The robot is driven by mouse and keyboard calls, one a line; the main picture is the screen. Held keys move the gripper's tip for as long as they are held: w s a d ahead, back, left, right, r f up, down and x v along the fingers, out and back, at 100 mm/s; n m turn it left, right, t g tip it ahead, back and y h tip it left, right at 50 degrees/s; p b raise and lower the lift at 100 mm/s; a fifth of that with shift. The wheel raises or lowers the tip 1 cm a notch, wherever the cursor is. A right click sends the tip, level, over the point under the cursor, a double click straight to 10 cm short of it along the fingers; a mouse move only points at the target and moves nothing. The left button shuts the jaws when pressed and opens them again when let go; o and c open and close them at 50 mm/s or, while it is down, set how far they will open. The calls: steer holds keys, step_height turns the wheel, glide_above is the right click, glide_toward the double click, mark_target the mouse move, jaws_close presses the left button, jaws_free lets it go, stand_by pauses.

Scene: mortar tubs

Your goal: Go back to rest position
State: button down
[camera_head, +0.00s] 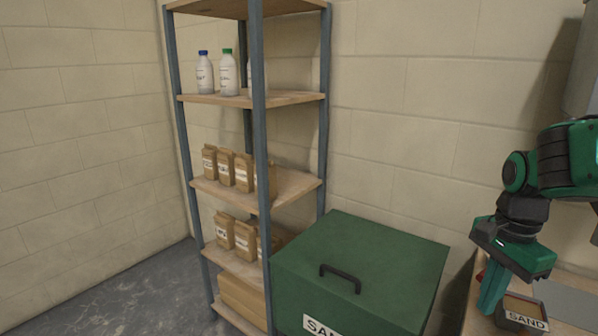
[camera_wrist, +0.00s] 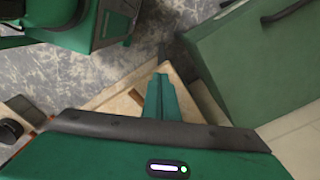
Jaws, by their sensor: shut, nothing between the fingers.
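My gripper (camera_head: 490,288) is at the right of the head view, pointing down over the wooden bench with its fingers together and nothing held. In the wrist view my gripper (camera_wrist: 161,82) shows as green fingers close together, above a corner of the wooden bench (camera_wrist: 118,101). In the head view the gripper is just left of a dark tub labelled SAND (camera_head: 524,312) and partly overlaps it. I cannot tell whether the fingers touch the tub or the bench.
A green lidded bin (camera_head: 375,262) with a black handle stands left of the bench. It also shows in the wrist view (camera_wrist: 250,70). A shelf rack (camera_head: 262,205) holds bottles (camera_head: 228,76) and several paper bags (camera_head: 243,172). Grey floor (camera_head: 170,290) is clear at left.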

steer(key=s+d+n, duration=0.2)
steer(key=s+n, duration=0.2)
steer(key=s, duration=0.3)
steer(key=s+d+f+n, duration=0.1)
steer(key=s+d+n, duration=0.2)
steer(key=s+n, duration=0.2)
steer(key=shift+s+f, duration=0.3)
steer(key=shift+s, duration=0.8)
